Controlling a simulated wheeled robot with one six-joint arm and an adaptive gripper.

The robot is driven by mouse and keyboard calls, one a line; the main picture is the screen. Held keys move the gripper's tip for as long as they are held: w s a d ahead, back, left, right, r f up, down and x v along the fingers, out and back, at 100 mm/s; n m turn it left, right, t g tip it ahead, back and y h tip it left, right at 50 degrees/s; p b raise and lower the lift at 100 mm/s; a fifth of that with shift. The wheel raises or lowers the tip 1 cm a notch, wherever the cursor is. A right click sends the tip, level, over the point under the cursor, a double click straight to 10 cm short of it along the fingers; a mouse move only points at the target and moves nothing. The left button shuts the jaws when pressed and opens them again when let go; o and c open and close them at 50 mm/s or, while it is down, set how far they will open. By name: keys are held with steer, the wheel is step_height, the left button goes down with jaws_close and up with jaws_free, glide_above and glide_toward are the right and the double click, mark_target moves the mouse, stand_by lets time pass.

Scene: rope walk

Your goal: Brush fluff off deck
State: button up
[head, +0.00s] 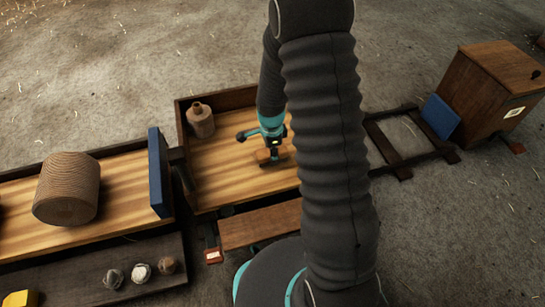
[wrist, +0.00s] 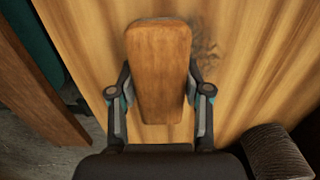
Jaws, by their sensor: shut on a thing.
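My gripper (head: 274,151) is shut on a wooden brush (head: 268,155) over the deck (head: 225,170), a pale striped wooden surface with raised dark edges. In the wrist view my gripper (wrist: 160,108) has one finger on each side of the brush (wrist: 162,70), with its smooth brown back facing the camera. The bristles are hidden beneath it. A faint dark patch (wrist: 206,52) shows on the deck (wrist: 265,60) just right of the brush; I cannot tell whether it is fluff or wood grain. No fluff is clear in the head view.
A brown bottle (head: 200,120) stands in the deck's far left corner. A blue upright panel (head: 159,172) and a rope coil (head: 67,187) are to the left. Several small balls lie on a front ledge (head: 75,270). A wooden box (head: 495,80) stands right. My arm hides the deck's right part.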

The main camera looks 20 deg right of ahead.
mark_target(280, 167)
steer(key=shift+w+r, duration=0.15)
steer(key=shift+w, duration=3.45)
steer(key=shift+d, duration=0.9)
steer(key=shift+s+f, duration=0.15)
steer(key=shift+s, duration=0.95)
steer(key=shift+s+f, duration=0.1)
steer(key=shift+s, duration=1)
steer(key=shift+s+r, duration=0.15)
steer(key=shift+s, duration=1.4)
steer(key=shift+s+r, duration=0.1)
steer(key=shift+s, duration=1.45)
steer(key=shift+d, duration=0.1)
